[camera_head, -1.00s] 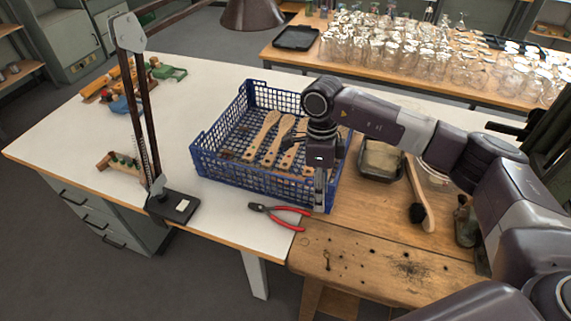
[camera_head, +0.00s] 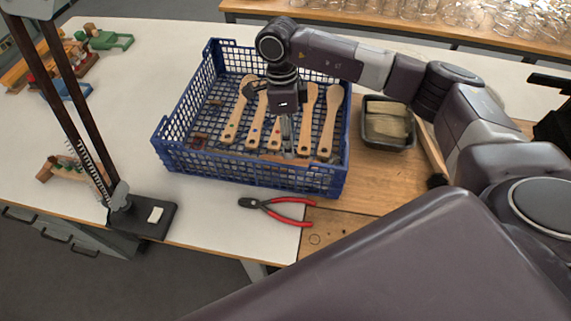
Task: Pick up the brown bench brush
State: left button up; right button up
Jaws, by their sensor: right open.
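My right gripper (camera_head: 287,148) points down into the blue crate (camera_head: 250,178), low among several pale wooden paddle-shaped pieces (camera_head: 329,120). Its jaws are open; no object is seen held between them. A reddish-brown piece (camera_head: 270,158) lies low in the crate near the front wall, close to the fingertips and partly hidden by them and the mesh; I cannot tell whether it is the brown bench brush. A long wooden-handled brush (camera_head: 430,146) with a dark bristle end lies on the bench right of the crate, partly covered by my arm. My left gripper is not in view.
Red-handled pliers (camera_head: 278,208) lie in front of the crate. A lamp base (camera_head: 143,218) stands front left. Crate walls surround the right gripper.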

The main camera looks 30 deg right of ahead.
aim_at(290, 163)
jog(key=shift+w+f, duration=0.3)
jog(key=shift+f, duration=0.25)
jog(key=shift+w+f, duration=0.2)
jog(key=shift+f, duration=0.4)
jog(key=f+p, duration=0.1)
jog(key=f, duration=0.1)
jog(key=s+f+p, duration=0.1)
jog(key=f, duration=0.3)
jog(key=shift+s+p, duration=0.25)
jog(key=shift+p, duration=0.15)
jog(key=shift+f, duration=0.25)
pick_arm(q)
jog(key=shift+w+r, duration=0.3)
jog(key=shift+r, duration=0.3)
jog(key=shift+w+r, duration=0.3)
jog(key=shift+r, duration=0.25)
pick_arm(e)
jog(key=c, duration=1.1)
